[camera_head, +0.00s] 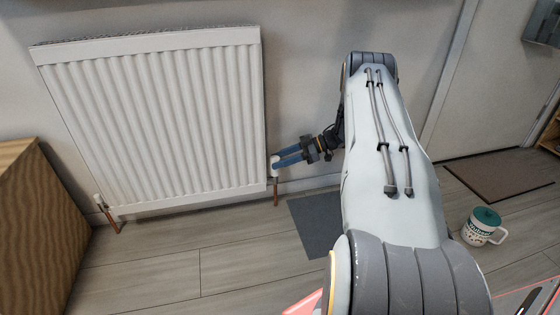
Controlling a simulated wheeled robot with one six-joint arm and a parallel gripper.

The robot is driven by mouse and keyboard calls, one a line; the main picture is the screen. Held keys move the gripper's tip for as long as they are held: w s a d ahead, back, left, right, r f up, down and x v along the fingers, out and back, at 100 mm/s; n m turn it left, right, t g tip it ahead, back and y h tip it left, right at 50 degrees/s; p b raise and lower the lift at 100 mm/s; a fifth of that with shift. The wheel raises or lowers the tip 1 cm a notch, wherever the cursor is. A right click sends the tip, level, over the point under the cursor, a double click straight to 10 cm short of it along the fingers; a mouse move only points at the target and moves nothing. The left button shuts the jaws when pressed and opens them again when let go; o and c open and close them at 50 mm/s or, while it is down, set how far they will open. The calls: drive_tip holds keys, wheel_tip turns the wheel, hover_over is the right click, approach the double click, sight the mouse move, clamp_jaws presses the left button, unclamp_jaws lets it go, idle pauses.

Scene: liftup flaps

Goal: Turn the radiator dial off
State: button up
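A white ribbed radiator (160,120) hangs on the wall at the left of the head view. Its dial (274,163) is a small white knob at the lower right corner, above a copper pipe. My gripper (276,161) reaches in from the right, its two blue fingers pointing left at the dial. The fingers are apart, with the dial at their tips. The dial is partly hidden by the fingers, and I cannot tell whether they touch it.
A second valve (99,201) with a copper pipe is at the radiator's lower left. A wooden box (35,225) stands at the left. A grey mat (316,222) lies below my arm. A mug (481,227) stands on the floor at the right, near a brown doormat (500,174).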

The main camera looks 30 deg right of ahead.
drive_tip(key=shift+d, duration=0.1)
drive_tip(key=p+v, duration=0.2)
drive_tip(key=v, duration=0.5)
drive_tip(key=shift+s+d+p, duration=0.15)
drive_tip(key=shift+d+p, duration=0.1)
drive_tip(key=shift+p, duration=0.1)
drive_tip(key=shift+r, duration=0.15)
